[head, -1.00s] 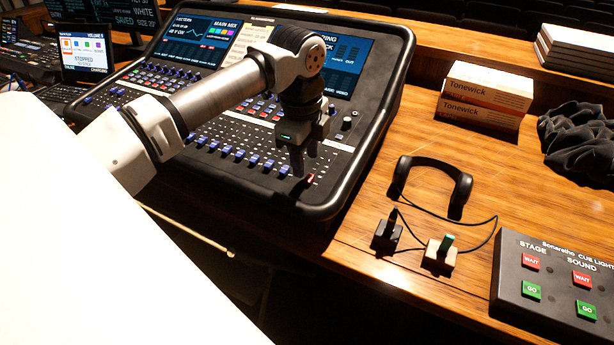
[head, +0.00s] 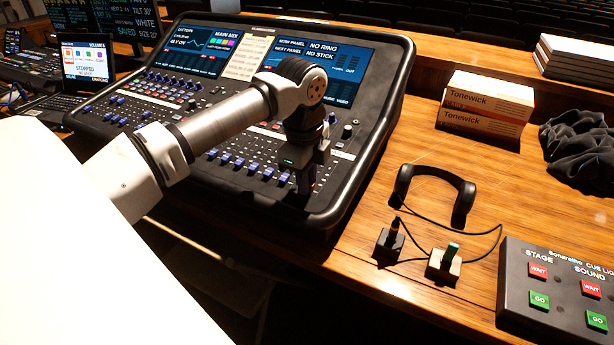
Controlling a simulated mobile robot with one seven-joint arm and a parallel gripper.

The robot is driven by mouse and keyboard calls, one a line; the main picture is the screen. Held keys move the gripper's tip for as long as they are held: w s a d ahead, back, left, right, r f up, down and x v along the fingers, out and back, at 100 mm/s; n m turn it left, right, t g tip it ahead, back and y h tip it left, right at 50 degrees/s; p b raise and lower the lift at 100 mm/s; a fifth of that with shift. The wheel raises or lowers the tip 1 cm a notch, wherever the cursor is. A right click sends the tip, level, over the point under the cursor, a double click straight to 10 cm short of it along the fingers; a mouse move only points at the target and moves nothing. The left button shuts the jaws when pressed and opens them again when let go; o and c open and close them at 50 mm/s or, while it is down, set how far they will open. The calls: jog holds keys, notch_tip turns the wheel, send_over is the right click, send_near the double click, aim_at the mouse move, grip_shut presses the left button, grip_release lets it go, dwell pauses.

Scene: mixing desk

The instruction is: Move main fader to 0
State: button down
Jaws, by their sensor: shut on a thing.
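The mixing desk (head: 343,190) fills the middle of the head view, with rows of blue-capped faders along its lower part. My gripper (head: 304,188) points down at the desk's lower right, at the right end of the front fader row. It is shut on the red-capped main fader (head: 312,186), which is mostly hidden by the fingers. The fader's scale marks are too small and too covered to read.
Headphones (head: 437,172) lie on the wooden table right of the desk, with two small blocks and cables in front. A cue light box (head: 560,265) stands at the lower right. Tonewick boxes (head: 485,105) and dark cloth (head: 578,145) are behind.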

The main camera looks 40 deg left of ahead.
aim_at(323, 168)
jog(key=shift+w+a+r+b, duration=0.15)
jog(key=shift+w+a, duration=0.15)
jog(key=shift+w, duration=0.9)
jog(key=shift+w+a+r+b, duration=0.1)
jog(key=shift+w+a, duration=0.2)
jog(key=shift+w, duration=0.95)
jog(key=shift+w+a+r+b, duration=0.15)
jog(key=shift+w+a, duration=0.15)
jog(key=shift+w, duration=0.9)
jog(key=c, duration=1.2)
grip_release()
jog(key=shift+c, duration=0.2)
notch_tip(323, 168, up, 14)
jog(key=s+p, duration=0.1)
jog(key=p, duration=0.6)
jog(key=shift+s+d+f+p, duration=0.15)
jog(key=shift+s+d+p, duration=0.05)
jog(key=shift+p, duration=0.15)
